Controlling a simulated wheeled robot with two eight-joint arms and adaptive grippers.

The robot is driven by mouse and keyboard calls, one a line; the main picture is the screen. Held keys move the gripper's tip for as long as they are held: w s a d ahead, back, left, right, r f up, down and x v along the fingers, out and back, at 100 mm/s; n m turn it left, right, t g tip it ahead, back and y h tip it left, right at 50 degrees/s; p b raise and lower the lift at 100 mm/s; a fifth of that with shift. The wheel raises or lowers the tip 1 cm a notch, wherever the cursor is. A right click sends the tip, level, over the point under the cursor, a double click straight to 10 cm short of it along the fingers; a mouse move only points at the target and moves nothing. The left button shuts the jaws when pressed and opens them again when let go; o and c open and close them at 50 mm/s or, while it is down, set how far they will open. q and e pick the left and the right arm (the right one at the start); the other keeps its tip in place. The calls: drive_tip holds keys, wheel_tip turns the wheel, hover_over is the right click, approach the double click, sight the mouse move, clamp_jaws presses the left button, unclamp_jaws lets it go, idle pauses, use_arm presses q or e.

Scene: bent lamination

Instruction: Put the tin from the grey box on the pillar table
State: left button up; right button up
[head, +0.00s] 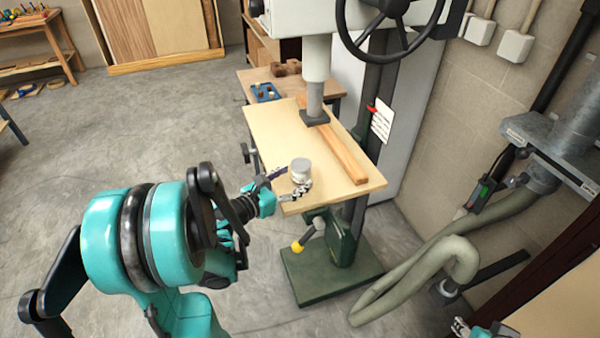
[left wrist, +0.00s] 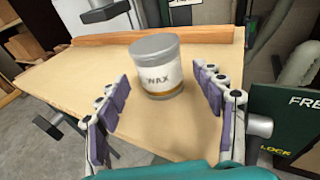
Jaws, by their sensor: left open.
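The tin (head: 300,170) is a pale cylinder with a grey lid. In the left wrist view the tin (left wrist: 158,70) shows a white label reading WAX and a brown band near its base. It stands upright on the wooden top of the pillar table (head: 265,132), near the front edge. My left gripper (head: 290,181) is open, with one finger on each side of the tin; gaps show between the fingers and the tin in the left wrist view. My right gripper (head: 462,328) only just shows at the bottom right edge. I see no grey box.
A wooden bar (head: 340,152) lies along the table behind the tin. The drill column (head: 315,95) comes down above the table, with a black handwheel (head: 385,12) higher up. A thick hose (head: 420,265) lies to the right. The table's left part is clear.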

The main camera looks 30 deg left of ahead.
use_arm(q)
drive_tip(key=p+v, duration=0.1)
drive_tip(key=v, duration=0.7)
drive_tip(key=d+f+m+g, duration=0.1)
drive_tip(key=d+m, duration=0.1)
drive_tip(key=d+f+m+g, duration=0.1)
drive_tip(key=d+m, duration=0.2)
drive_tip(key=d+m+g+h, duration=0.1)
drive_tip(key=d+m, duration=0.2)
drive_tip(key=shift+w+f+g, duration=0.25)
drive_tip(key=shift+f+g, duration=0.05)
drive_tip(key=shift+f, duration=0.1)
drive_tip(key=s+d+m+g+y, duration=0.2)
drive_tip(key=s+d+m, duration=0.2)
drive_tip(key=m, duration=0.8)
drive_tip(key=s+d+m+g+y, duration=0.2)
drive_tip(key=s+d+m, duration=0.3)
drive_tip(key=m, duration=0.8)
drive_tip(key=shift+d+m+g, duration=0.3)
drive_tip(key=shift+d+g, duration=0.1)
drive_tip(key=shift+g, duration=0.1)
drive_tip(key=shift+s, duration=0.1)
